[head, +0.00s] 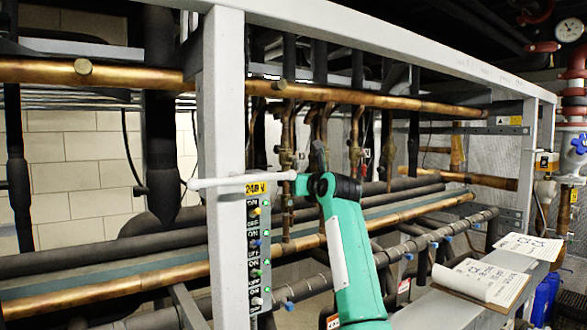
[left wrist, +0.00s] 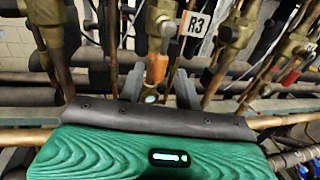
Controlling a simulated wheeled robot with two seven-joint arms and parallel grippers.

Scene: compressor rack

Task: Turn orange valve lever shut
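The orange valve lever (left wrist: 157,67) hangs down from a brass valve (left wrist: 161,22) in the left wrist view, beside a white tag marked R3 (left wrist: 195,24). My left gripper (left wrist: 160,84) is open, with its two grey fingers on either side of the lever. Gaps show between the lever and both fingers. In the head view my green left arm reaches up into the rack; the lever cannot be made out there, and the fingers are not clear. My right gripper is in neither view.
A grey frame post (head: 222,150) with a labelled switch strip (head: 257,250) stands left of my arm. A copper pipe (head: 360,97) crosses above. Another valve with a red lever (left wrist: 290,78) is on the right. Clipboards (head: 485,280) lie on a ledge at right.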

